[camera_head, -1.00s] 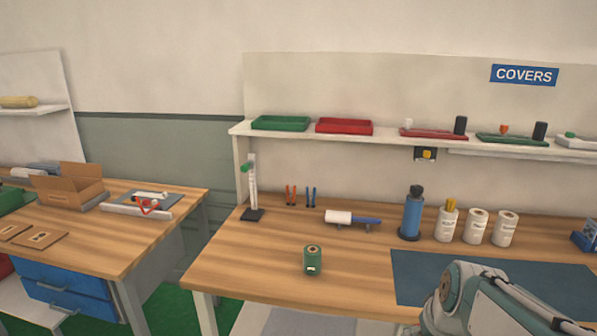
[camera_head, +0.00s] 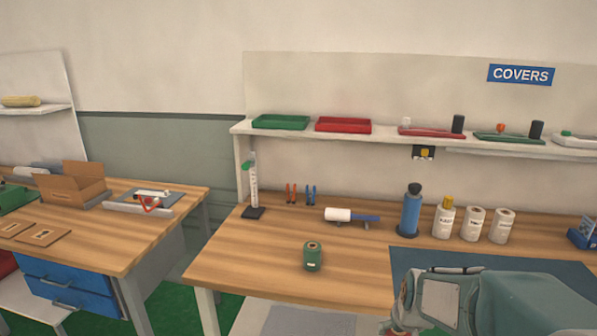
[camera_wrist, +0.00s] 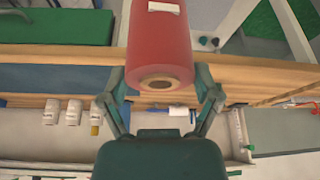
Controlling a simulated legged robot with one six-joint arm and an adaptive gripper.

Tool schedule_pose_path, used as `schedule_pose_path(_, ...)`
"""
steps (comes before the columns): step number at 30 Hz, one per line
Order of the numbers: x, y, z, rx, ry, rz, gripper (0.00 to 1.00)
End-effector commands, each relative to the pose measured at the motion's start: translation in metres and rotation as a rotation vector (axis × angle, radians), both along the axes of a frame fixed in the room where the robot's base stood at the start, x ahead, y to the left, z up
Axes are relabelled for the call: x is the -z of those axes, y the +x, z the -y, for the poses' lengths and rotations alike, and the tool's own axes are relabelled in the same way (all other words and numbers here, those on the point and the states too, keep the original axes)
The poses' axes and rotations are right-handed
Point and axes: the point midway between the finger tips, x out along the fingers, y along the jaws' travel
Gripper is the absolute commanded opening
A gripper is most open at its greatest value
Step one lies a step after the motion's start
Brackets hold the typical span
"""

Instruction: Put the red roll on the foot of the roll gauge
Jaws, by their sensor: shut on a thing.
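The red roll (camera_wrist: 160,42) is in my gripper (camera_wrist: 162,98) in the wrist view, with its pale core end facing the palm and a finger on each side. A small white label is on its side. The roll and the fingers are out of the head view. The roll gauge (camera_head: 253,185) stands at the left end of the workbench in the head view, a white upright with a green slider. Its dark foot (camera_head: 253,213) is bare. The gauge also seems to show at the right in the wrist view (camera_wrist: 238,130).
A green roll (camera_head: 312,257) stands upright near the bench's front edge. Bare wood lies between the green roll and the gauge. The shelf (camera_head: 385,128) overhangs the back.

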Motion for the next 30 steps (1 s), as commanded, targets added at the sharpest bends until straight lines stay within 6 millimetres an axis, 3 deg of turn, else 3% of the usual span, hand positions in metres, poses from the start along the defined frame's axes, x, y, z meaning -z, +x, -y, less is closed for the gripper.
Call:
schedule_pose_path(9, 0.085, 0.047, -0.025, -0.014, 0.0, -0.005, 0.2)
schedule_pose_path(18, 0.153, 0.069, -0.049, -0.028, 0.007, 0.002, 0.2)
schedule_pose_path(22, 0.164, 0.072, -0.053, -0.029, 0.008, 0.005, 0.2)
schedule_pose_path(30, 0.165, 0.072, -0.054, -0.029, 0.01, 0.007, 0.2)
